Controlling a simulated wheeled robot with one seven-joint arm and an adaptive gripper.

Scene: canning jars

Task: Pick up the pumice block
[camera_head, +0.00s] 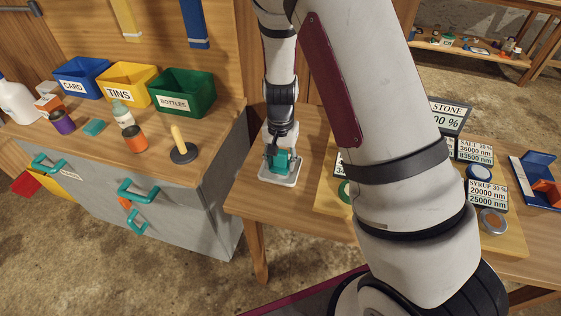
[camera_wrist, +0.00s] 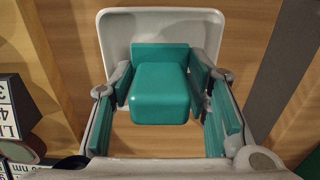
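A teal block (camera_wrist: 160,92) is between the two fingertips of my gripper (camera_wrist: 161,82) in the wrist view. Both finger pads, also teal, lie against its left and right sides. A white dish (camera_wrist: 112,32) with a raised rim lies beneath and behind the block. In the head view my gripper (camera_head: 282,152) points down over the white dish (camera_head: 276,181) on the wooden table. The teal there is partly hidden by my fingers. I cannot tell whether the block touches the dish.
Labelled cards and jar lids (camera_head: 492,222) lie on the board to the right, partly hidden by my arm. A blue tray (camera_head: 534,183) is at the far right. Left, a bench holds bins (camera_head: 183,92), jars and a black-based yellow-handled tool (camera_head: 183,153).

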